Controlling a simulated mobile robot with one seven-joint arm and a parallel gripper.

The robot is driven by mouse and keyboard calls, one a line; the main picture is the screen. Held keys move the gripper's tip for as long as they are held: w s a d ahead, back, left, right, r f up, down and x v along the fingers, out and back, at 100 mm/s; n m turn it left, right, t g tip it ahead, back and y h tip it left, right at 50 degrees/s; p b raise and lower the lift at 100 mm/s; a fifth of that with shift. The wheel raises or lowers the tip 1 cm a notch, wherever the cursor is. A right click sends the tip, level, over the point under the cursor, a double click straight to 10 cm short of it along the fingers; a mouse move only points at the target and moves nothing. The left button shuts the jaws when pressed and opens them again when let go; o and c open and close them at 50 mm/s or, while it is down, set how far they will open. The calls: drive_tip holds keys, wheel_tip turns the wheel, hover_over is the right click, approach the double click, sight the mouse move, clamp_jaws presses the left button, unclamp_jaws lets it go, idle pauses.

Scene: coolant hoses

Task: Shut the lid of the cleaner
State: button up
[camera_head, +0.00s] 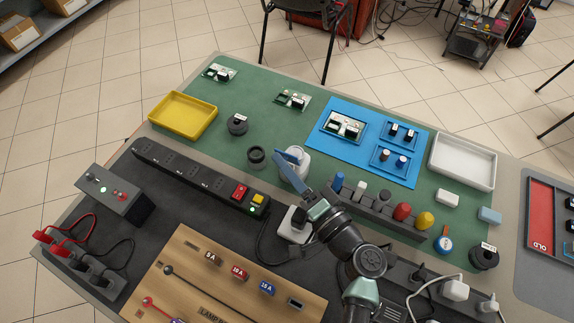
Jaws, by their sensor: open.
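A white round container (296,165) stands near the middle of the green mat and seems to be the cleaner. A blue flap (287,157) at its top left looks like its lid, tilted up, though my gripper partly covers this area. I cannot read a label on it. My gripper (304,185) is open, directly in front of the container and over its near side in the picture. Its fingers point up toward the flap. I cannot tell whether they touch the flap or the container.
A dark open cup (256,155) stands just left of the container. A black labelled pot (237,125) is farther left. A dark rack (375,213) with coloured handles lies to the right, and a power strip (195,178) to the left.

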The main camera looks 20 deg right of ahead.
clamp_jaws()
